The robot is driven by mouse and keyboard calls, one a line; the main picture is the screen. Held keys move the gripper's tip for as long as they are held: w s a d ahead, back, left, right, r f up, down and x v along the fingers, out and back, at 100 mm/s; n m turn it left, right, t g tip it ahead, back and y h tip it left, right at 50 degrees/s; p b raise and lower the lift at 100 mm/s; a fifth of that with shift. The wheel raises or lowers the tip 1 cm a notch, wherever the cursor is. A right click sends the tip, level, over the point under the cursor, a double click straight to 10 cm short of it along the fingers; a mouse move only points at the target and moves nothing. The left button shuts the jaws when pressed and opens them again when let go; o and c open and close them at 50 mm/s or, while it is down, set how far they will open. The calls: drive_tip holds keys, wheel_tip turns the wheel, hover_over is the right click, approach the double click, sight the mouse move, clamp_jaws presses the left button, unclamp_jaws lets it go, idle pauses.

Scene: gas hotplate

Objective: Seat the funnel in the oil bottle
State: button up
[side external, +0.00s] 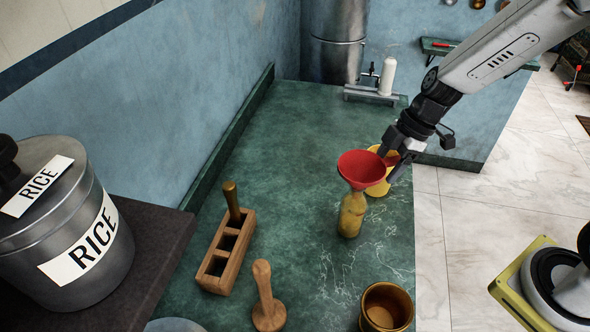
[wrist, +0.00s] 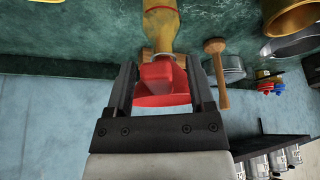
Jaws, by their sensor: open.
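The red funnel (side external: 361,168) stands upright on the yellowish glass oil bottle (side external: 351,215), its narrow end at the bottle's mouth. The bottle stands upright on the green counter. My gripper (side external: 390,166) is at the right side of the funnel, level with its bowl. In the wrist view my gripper (wrist: 160,64) is open, with a finger on each side of the funnel's red part (wrist: 160,75) and visible gaps beside it. The bottle (wrist: 161,30) shows beyond the fingertips in line with the funnel. How deep the spout sits is hard to tell.
A yellow object (side external: 381,180) stands close behind the funnel, partly hidden. A wooden block with slots (side external: 226,255), a wooden pestle (side external: 266,290) and a brass pot (side external: 387,307) stand nearer the camera. The green counter (side external: 300,130) is clear behind; its right edge is close to the bottle.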

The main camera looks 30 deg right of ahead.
drive_tip(key=shift+v, duration=3.45)
drive_tip(key=s+d+f+m+t+h, duration=0.1)
drive_tip(key=s+f+m+h, duration=0.3)
drive_tip(key=m, duration=1)
drive_tip(key=shift+s+d+f+m+h, duration=0.35)
drive_tip(key=shift+s+d+f, duration=0.25)
drive_tip(key=shift+s+f, duration=0.35)
drive_tip(key=shift+r, duration=0.1)
